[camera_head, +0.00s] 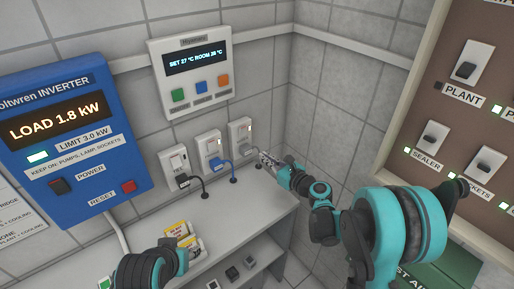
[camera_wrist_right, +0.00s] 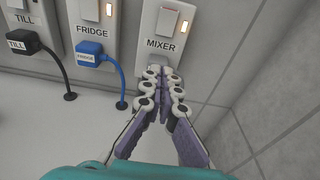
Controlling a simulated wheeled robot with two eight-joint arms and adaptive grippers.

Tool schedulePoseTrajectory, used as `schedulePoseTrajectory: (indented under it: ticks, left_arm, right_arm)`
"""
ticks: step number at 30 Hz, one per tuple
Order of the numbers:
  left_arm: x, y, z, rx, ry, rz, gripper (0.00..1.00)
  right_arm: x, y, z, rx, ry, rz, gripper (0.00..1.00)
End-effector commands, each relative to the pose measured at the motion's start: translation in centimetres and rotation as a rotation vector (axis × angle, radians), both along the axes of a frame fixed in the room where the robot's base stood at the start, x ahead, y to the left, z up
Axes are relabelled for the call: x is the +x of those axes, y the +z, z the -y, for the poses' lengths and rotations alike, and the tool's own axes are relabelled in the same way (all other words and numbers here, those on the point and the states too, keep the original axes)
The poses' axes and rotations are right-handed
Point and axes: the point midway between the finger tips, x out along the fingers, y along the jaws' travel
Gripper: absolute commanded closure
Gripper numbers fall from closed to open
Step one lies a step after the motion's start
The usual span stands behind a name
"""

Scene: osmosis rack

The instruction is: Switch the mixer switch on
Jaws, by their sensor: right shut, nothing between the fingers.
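The mixer switch (camera_wrist_right: 167,21) is a pale grey rocker on a white wall plate labelled MIXER (camera_wrist_right: 160,46), beside a small orange-lit lamp (camera_wrist_right: 184,28). In the head view the mixer plate (camera_head: 240,131) is the rightmost of three socket plates, near the corner. My right gripper (camera_head: 269,158) is by the lower right of this plate. In the right wrist view the same gripper (camera_wrist_right: 162,76) is shut and empty, its fingertips just below the MIXER label. It hides most of the socket's lower part. My left arm shows in the head view, but its gripper does not.
The fridge socket (camera_head: 212,148) with a blue plug and the till socket (camera_head: 176,163) with a black plug are to the left. A blue inverter (camera_head: 100,155) and a thermostat panel (camera_head: 190,75) hang on the wall. A brown switch board (camera_head: 450,135) is at right.

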Motion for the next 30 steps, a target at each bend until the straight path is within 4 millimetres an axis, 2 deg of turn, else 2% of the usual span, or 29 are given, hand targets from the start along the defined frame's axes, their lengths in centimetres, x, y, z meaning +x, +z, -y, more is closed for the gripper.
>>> schedulePoseTrajectory:
  ticks: [3,7,23,26,30]
  left_arm:
    - [0.0,0.3,0.0,0.0,0.0,0.0,0.6]
    - [0.0,0.4,0.0,0.0,0.0,0.0,0.6]
    - [0.0,0.3,0.0,0.0,0.0,0.0,0.6]
    - [0.0,0.3,0.0,0.0,0.0,0.0,0.6]
    - [0.0,0.4,0.0,0.0,0.0,0.0,0.6]
  right_arm:
    - [-1.3,-0.1,1.0,0.0,-0.002,0.0,1.0]
    - [-2.0,-0.3,1.5,0.001,-0.001,-0.001,1.0]
    - [-2.2,-0.3,1.6,-0.003,0.0,0.001,1.0]
    - [-2.7,0.1,1.4,-0.063,0.012,0.02,1.0]
    - [-5.1,1.3,1.0,-0.329,0.075,0.102,1.0]
